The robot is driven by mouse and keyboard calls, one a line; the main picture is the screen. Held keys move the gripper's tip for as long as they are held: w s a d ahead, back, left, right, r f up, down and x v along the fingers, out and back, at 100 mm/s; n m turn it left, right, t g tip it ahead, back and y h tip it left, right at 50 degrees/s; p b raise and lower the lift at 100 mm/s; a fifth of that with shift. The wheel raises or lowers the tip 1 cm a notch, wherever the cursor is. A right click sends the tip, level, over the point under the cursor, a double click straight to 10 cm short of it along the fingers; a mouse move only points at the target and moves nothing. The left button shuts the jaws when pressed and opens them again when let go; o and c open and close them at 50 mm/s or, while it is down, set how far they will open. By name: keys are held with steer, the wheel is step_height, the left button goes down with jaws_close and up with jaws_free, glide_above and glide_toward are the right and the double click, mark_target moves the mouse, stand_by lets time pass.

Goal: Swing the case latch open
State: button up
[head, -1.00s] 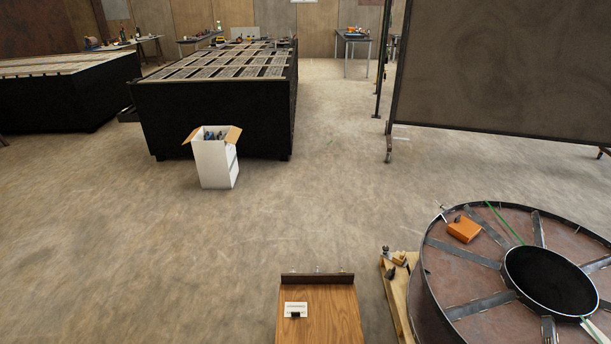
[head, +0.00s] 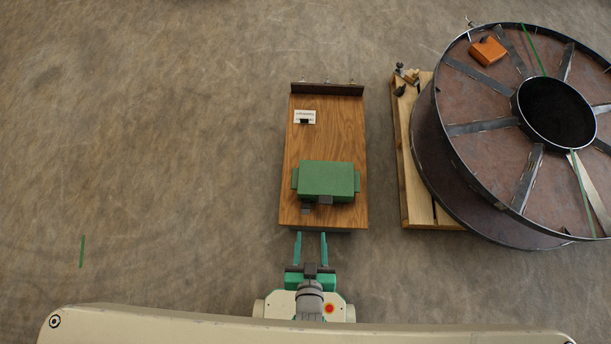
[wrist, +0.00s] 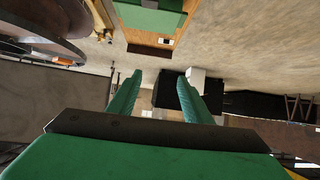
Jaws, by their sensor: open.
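A green case (head: 327,179) sits on the near part of a wooden table (head: 333,135). Small dark parts show on its near side, one at the middle (head: 325,200) and one lower left (head: 306,208); I cannot tell which is the latch. My gripper (head: 311,236) is open and empty, its two green fingers pointing at the table's near edge, short of the case. In the wrist view my gripper (wrist: 164,90) also shows two spread fingers with nothing between them. The green case (wrist: 150,17) is at the top of that view, cut off by the frame.
A small white card on a dark holder (head: 305,117) stands on the table's far part.

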steer(key=w+f+g, duration=0.3)
steer(key=w+f, duration=0.1)
steer(key=f, duration=0.4)
steer(key=w+f+g, duration=0.3)
steer(key=w+f, duration=0.2)
steer(key=f, duration=0.4)
steer(key=g, duration=0.6)
glide_above(305, 213)
steer(key=shift+f, duration=1.6)
step_height(305, 213, down, 11)
steer(key=shift+d+r, duration=0.1)
steer(key=shift+r, duration=0.1)
jaws_close()
